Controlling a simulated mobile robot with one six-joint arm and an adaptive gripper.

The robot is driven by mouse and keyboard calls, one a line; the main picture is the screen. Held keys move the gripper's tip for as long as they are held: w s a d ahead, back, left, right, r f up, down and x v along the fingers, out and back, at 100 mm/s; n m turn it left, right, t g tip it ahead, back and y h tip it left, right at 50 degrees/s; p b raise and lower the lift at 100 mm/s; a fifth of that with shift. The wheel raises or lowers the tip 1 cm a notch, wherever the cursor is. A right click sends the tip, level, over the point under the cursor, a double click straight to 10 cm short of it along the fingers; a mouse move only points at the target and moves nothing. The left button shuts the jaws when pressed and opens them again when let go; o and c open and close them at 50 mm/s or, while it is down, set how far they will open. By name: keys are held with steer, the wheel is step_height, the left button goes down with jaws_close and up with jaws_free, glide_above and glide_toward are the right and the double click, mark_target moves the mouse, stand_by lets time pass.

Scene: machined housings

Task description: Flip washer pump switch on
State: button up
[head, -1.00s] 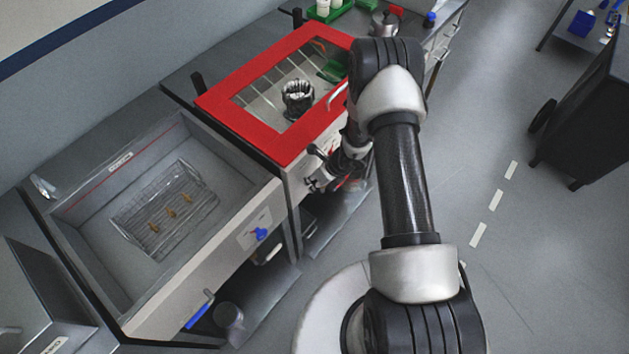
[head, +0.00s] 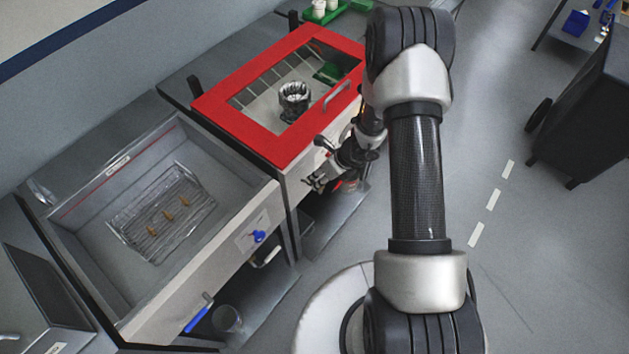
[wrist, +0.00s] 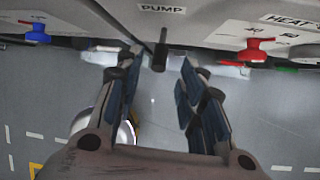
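The pump switch is a short dark lever (wrist: 160,50) below the PUMP label (wrist: 162,8) on the grey washer front in the wrist view. It points down toward my gripper. My gripper (wrist: 161,70) is open and empty, with one finger to each side of the lever's line. The fingertips are close to the lever; I cannot tell whether they touch it. In the head view my gripper (head: 318,181) is at the front of the red-lidded washer (head: 235,133), and the switch cannot be made out there.
A blue knob (wrist: 37,33) is left of the switch and a red knob (wrist: 253,52) right of it, by a HEAT label (wrist: 290,19). A sink (head: 90,250) with a wire basket (head: 165,212) stands left of the washer.

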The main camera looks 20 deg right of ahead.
steer(key=v, duration=0.5)
stand_by(0.4)
steer(key=s+a+r+n+b, duration=0.2)
steer(key=s+a+r+n, duration=0.15)
steer(key=r+n, duration=0.6)
steer(key=s+a+r+n+b, duration=0.2)
steer(key=a+r+n, duration=0.4)
steer(key=r, duration=0.7)
steer(key=s+d+r+n+h+b, duration=0.1)
steer(key=s+d+r+n+h, duration=0.1)
steer(key=s+n, duration=0.5)
steer(key=s+d+r+n+t+h+b, duration=0.1)
steer(key=s+d+r+n+h+b, duration=0.1)
steer(key=s+n, duration=0.6)
steer(key=s+d+r, duration=0.1)
steer(key=s+r, duration=0.1)
steer(key=s, duration=0.1)
steer(key=shift+s+d, duration=0.2)
steer(key=shift+s, duration=0.2)
